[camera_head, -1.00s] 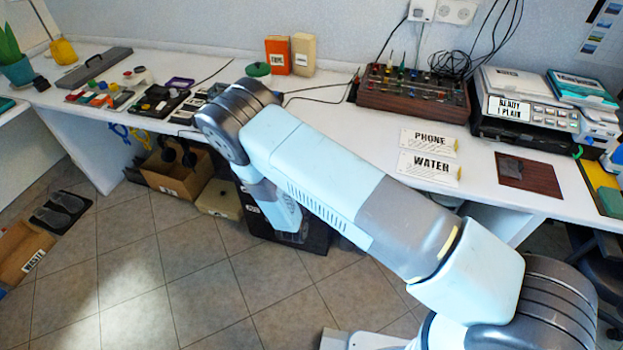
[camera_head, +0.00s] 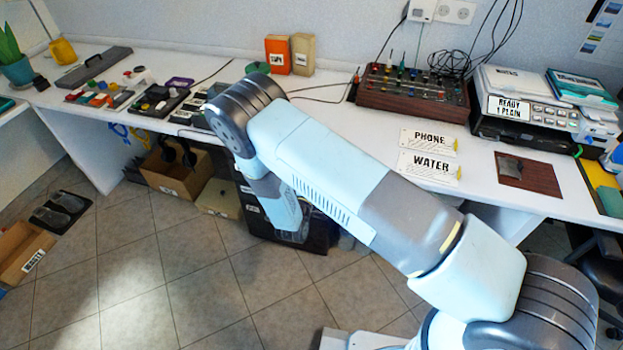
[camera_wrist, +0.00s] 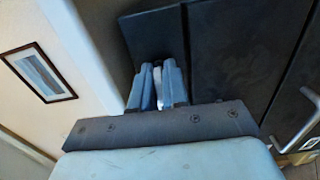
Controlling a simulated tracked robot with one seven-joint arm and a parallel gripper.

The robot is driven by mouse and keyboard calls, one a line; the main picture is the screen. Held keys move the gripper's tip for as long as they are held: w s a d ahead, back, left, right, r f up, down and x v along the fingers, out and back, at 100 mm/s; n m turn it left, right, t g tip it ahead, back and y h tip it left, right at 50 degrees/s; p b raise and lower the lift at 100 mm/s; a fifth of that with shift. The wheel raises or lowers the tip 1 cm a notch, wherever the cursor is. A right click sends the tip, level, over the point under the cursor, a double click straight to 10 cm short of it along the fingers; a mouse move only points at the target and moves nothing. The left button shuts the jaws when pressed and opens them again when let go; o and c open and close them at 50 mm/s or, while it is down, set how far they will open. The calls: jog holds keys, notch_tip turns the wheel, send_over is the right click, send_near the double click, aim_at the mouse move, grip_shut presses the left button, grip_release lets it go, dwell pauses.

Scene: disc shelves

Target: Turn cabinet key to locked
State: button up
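The dark cabinet (camera_head: 312,232) stands under the bench in the head view, mostly behind my arm. Its dark front (camera_wrist: 240,55) fills the middle and right of the wrist view, with a metal handle (camera_wrist: 298,128) at the right. My gripper (camera_wrist: 158,72) points at this front, its two blue-grey fingers close together. A small pale thing shows in the narrow gap between them. I cannot tell whether it is the key or whether the fingers grip it. No key or lock can be made out clearly. In the head view the fingertips are hidden.
Left of the cabinet are an open cardboard box (camera_head: 178,175) and a smaller tan box (camera_head: 219,199). The bench top (camera_head: 345,115) above carries a switch panel (camera_head: 412,95) and a printer (camera_head: 525,105). The tiled floor (camera_head: 215,290) at front left is clear.

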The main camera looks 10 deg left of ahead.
jog(key=o, duration=0.4)
jog(key=shift+d+f, duration=0.1)
jog(key=shift+f, duration=0.05)
jog(key=shift+c, duration=0.2)
jog(key=shift+s, duration=0.1)
jog(key=s+a, duration=0.1)
jog(key=s, duration=1.2)
jog(key=shift+s, duration=0.3)
